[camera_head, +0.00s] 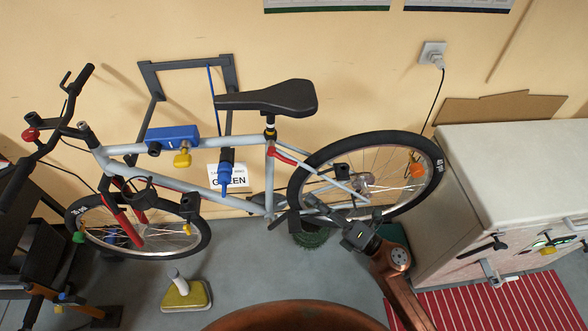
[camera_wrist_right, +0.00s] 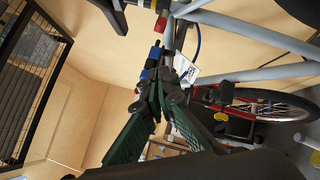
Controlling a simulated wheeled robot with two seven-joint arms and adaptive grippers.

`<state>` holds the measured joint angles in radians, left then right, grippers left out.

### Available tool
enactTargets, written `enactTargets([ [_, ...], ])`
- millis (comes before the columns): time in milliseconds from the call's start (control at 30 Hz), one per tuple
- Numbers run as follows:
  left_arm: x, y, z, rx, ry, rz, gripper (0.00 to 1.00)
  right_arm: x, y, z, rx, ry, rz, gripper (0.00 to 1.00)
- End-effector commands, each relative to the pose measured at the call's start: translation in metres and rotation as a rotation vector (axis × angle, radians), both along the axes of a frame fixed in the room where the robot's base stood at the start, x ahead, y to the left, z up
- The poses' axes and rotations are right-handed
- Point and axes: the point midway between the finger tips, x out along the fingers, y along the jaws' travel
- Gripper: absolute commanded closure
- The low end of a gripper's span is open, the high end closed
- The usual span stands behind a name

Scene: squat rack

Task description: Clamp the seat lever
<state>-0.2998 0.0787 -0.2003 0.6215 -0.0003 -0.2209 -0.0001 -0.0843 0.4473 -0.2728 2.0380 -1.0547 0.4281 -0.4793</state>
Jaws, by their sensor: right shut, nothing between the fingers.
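The bicycle (camera_head: 185,183) hangs on a wall stand, its black saddle (camera_head: 285,97) on a short seatpost. The red seat lever (camera_head: 284,156) sticks out from the seat tube just below the seatpost, slanting down to the right. In the right wrist view a red part that looks like the lever (camera_wrist_right: 161,25) shows at the top, beyond the fingertips. My right gripper (camera_head: 346,227) is by the lower rear wheel, below and right of the lever and apart from it. Its green-padded fingers (camera_wrist_right: 157,97) meet in the wrist view, with nothing between them. My left gripper is not in view.
The rear wheel (camera_head: 300,190) and frame tubes are close to my right gripper. A blue clamp (camera_head: 224,174) holds the frame. A white-topped cabinet (camera_head: 520,165) stands at the right, a red striped mat (camera_head: 500,306) before it. A yellow-based pedestal (camera_head: 187,297) stands on the floor.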

Motion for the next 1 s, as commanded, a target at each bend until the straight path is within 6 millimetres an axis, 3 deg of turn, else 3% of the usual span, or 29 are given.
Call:
enactTargets([
  [133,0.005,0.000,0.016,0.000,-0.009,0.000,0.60,-0.015,0.008,0.006,0.205,0.204,0.009,1.00],
  [367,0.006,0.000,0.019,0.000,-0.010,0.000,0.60,-0.014,0.016,0.007,0.299,0.294,0.015,1.00],
  [867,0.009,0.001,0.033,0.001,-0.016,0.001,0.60,0.051,0.079,0.028,0.295,0.290,0.016,1.00],
  [1000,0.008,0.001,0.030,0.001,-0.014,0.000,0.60,0.070,0.067,0.027,0.294,0.290,0.012,1.00],
])
